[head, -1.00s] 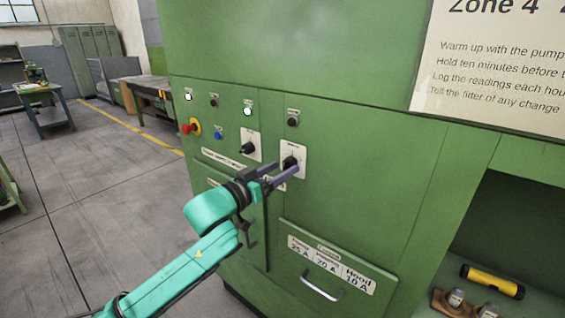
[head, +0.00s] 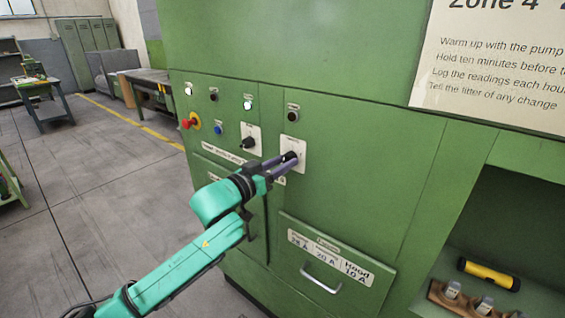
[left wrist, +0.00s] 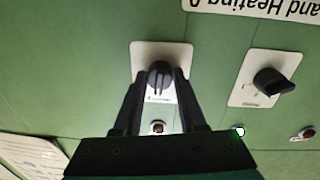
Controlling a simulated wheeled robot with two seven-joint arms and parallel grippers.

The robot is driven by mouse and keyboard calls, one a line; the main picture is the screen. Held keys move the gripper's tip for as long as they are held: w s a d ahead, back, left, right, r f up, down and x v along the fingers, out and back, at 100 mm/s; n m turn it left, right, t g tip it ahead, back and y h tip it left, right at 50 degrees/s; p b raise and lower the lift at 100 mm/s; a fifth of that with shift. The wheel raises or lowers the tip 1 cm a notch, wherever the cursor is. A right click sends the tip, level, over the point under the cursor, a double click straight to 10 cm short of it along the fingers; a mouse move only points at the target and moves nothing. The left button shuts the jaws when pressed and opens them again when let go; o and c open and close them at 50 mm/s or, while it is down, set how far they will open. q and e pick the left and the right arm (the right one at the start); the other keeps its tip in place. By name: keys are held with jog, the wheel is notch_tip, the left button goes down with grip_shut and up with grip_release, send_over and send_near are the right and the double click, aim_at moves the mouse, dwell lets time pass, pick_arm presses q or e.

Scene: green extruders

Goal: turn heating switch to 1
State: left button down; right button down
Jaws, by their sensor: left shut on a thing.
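The green control panel (head: 340,190) carries two black rotary switches on white plates. My left gripper (head: 284,161) is shut on the knob of the right-hand switch (head: 291,154). In the left wrist view, which looks upside down, the gripper (left wrist: 160,82) has a finger on each side of this ribbed black knob (left wrist: 160,72). The knob's grip lies roughly upright in that picture. The other switch (head: 250,142) stands free to its left; its knob (left wrist: 273,81) is tilted in the left wrist view. The switch plates' small lettering cannot be read. My right gripper is not in view.
Lamps and buttons sit above the switches, with a red knob (head: 190,122) at the left. A drawer with a metal handle (head: 321,277) is below. A yellow-black torch (head: 489,274) lies in the recess at right. Open floor (head: 90,210) is at left.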

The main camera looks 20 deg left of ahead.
pick_arm(q)
jog(key=m+p, duration=0.4)
jog(key=m, duration=0.7)
jog(key=shift+r+y, duration=0.1)
jog(key=shift+y, duration=0.3)
dwell(0.3)
jog(key=shift+c, duration=2.3)
grip_release()
